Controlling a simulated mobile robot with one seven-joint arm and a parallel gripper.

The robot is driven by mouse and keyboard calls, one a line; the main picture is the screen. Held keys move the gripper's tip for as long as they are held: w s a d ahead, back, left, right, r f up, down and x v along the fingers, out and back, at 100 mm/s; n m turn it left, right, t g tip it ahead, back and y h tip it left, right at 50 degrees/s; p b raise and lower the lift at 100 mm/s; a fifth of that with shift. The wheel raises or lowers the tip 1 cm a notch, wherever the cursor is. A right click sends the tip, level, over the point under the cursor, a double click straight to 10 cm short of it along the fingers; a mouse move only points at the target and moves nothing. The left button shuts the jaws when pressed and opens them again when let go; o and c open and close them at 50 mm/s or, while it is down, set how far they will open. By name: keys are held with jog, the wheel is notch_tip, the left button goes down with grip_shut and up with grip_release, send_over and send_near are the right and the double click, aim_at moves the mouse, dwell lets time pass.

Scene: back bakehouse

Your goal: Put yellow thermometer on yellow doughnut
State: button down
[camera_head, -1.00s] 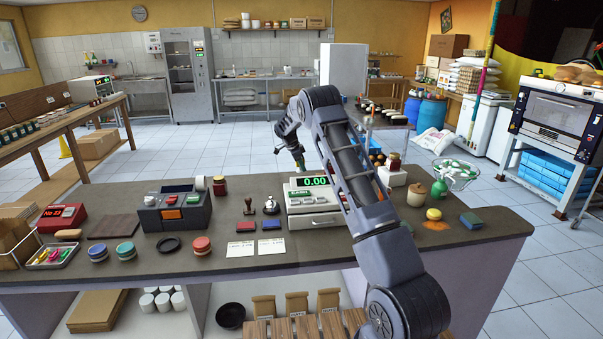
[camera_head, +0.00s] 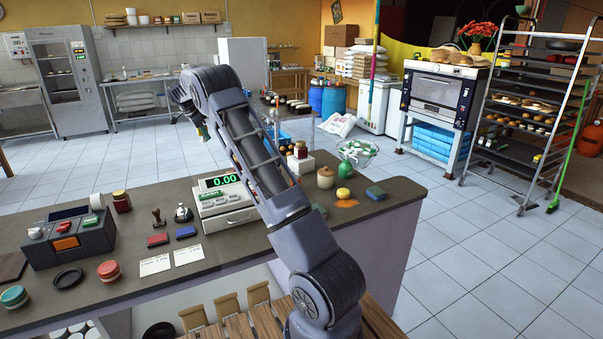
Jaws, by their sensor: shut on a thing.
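My gripper (camera_head: 199,124) is at the upper left, at the end of my raised arm, above the floor beyond the counter. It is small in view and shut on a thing. A small yellow-green bit shows at its tip, and I cannot make out its shape or confirm that it is the yellow thermometer. I cannot pick out a yellow doughnut for sure. A small round yellow thing (camera_head: 344,193) sits on the counter beside an orange patch, right of my arm, well apart from the gripper.
The counter (camera_head: 225,246) holds a scale (camera_head: 226,204), a till (camera_head: 68,240), a brown pot (camera_head: 325,178) and a wire bowl (camera_head: 357,151). A tall rack (camera_head: 520,120) with baked goods stands at the right, beside an oven (camera_head: 436,92). Tiled floor between is clear.

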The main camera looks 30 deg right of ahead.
jog(key=s+d+r, duration=0.2)
jog(key=s+d, duration=0.1)
jog(key=d, duration=0.6)
jog(key=s+d+r, duration=0.1)
jog(key=s+d, duration=0.2)
jog(key=d, duration=0.5)
jog(key=m, duration=0.1)
send_over(345, 190)
notch_tip(345, 190, down, 20)
jog(key=shift+r, duration=0.25)
jog(key=c, duration=1.1)
grip_release()
